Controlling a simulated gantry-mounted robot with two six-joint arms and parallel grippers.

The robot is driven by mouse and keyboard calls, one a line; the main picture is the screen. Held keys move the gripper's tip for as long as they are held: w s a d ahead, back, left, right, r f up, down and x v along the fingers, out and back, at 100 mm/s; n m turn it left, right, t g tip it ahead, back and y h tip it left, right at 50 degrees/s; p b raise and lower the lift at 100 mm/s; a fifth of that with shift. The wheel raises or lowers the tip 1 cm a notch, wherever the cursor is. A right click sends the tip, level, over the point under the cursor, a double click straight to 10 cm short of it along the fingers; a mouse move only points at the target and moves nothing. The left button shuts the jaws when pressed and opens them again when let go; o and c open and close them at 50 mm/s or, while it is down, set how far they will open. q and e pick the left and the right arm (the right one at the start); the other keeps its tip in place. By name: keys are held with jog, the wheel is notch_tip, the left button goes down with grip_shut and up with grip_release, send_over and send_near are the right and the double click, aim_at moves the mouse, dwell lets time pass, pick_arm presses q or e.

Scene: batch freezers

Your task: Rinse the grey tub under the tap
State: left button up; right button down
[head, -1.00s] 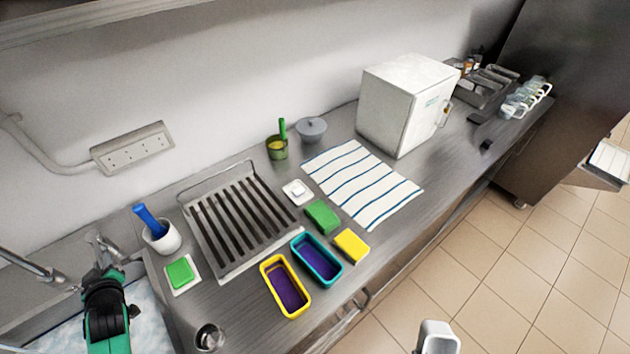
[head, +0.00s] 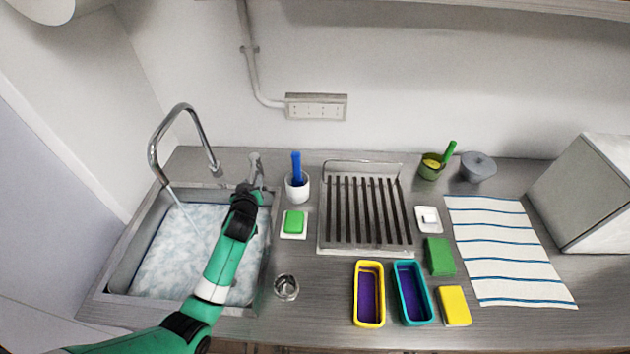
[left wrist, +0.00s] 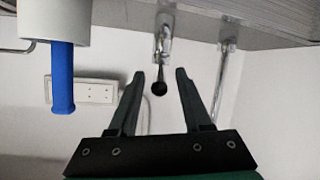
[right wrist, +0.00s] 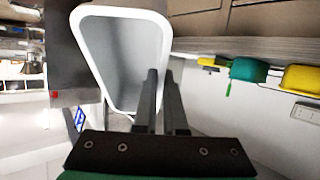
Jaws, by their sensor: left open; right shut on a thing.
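The grey tub (right wrist: 115,50), with a pale rim, shows only in the right wrist view. My right gripper (right wrist: 160,80) is shut on its rim, and the tub is held up over the floor side of the counter. The tap (head: 184,122) arches over the sink (head: 122,262) in the head view, and a stream runs from the tap side into the basin. My left gripper (head: 247,192) is open at the sink's back right corner, by an upright metal fitting (head: 256,166). In the left wrist view a dark-knobbed lever (left wrist: 159,87) stands between its open fingers (left wrist: 160,75).
Yellow (head: 357,300) and teal (head: 402,300) tubs stand near the front edge. A striped cloth (head: 510,250) lies further right.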

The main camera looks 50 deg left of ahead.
jog(key=shift+r+p, duration=0.8)
jog(key=shift+r, duration=0.15)
jog(key=shift+r+p, duration=0.95)
pick_arm(q)
jog(key=v, duration=1.1)
jog(key=shift+w, duration=0.15)
